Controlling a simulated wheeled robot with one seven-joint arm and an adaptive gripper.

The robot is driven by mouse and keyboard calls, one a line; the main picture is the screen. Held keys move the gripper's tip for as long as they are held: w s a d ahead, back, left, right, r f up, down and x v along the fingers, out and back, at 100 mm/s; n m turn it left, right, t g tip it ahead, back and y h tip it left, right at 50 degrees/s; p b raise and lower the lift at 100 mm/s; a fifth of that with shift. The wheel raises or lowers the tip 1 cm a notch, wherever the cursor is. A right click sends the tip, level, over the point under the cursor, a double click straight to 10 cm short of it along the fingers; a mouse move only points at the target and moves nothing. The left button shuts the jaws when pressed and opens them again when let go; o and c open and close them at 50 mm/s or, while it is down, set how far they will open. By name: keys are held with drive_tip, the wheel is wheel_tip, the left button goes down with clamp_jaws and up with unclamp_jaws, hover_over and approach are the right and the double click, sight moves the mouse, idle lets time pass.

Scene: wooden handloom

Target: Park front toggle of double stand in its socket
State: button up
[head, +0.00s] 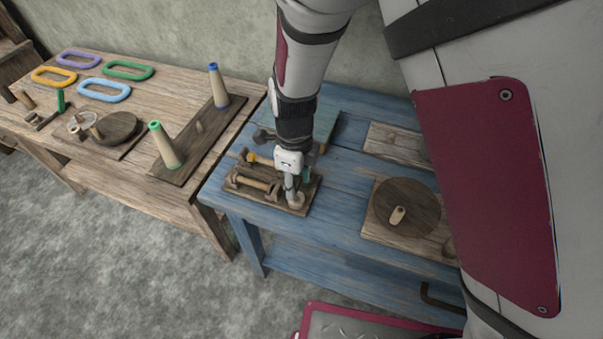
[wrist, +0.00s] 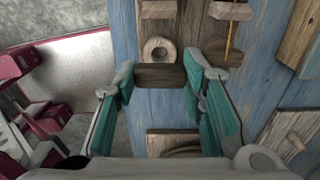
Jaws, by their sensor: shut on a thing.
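The double stand (head: 268,194) is a dark wooden frame with two pale rods, lying on the blue bench. My gripper (head: 293,192) points down at its front right end. In the wrist view, the fingers (wrist: 161,77) are spread around a dark wooden block (wrist: 160,76), which I take to be the front toggle; its lower part is hidden. A pale round wooden ring with a dark hole (wrist: 159,50), seemingly the socket, lies just beyond the block. It shows below the gripper in the head view (head: 297,200). I cannot tell whether block and ring touch.
To the right on the blue bench (head: 345,200) is a board with a dark disc (head: 405,208) and a peg. A second board (head: 395,140) lies behind it. The left wooden table holds cones (head: 165,146) and coloured rings (head: 128,70). Bare blue planks separate stand and disc.

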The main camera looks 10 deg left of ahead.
drive_tip(key=shift+f+b, duration=1.1)
drive_tip(key=shift+f, duration=1.15)
drive_tip(key=o, duration=0.9)
drive_tip(key=shift+c, duration=0.2)
wheel_tip(320, 180, up, 11)
drive_tip(key=shift+r, duration=0.5)
drive_tip(key=shift+d+r, duration=0.1)
drive_tip(key=shift+d, duration=0.05)
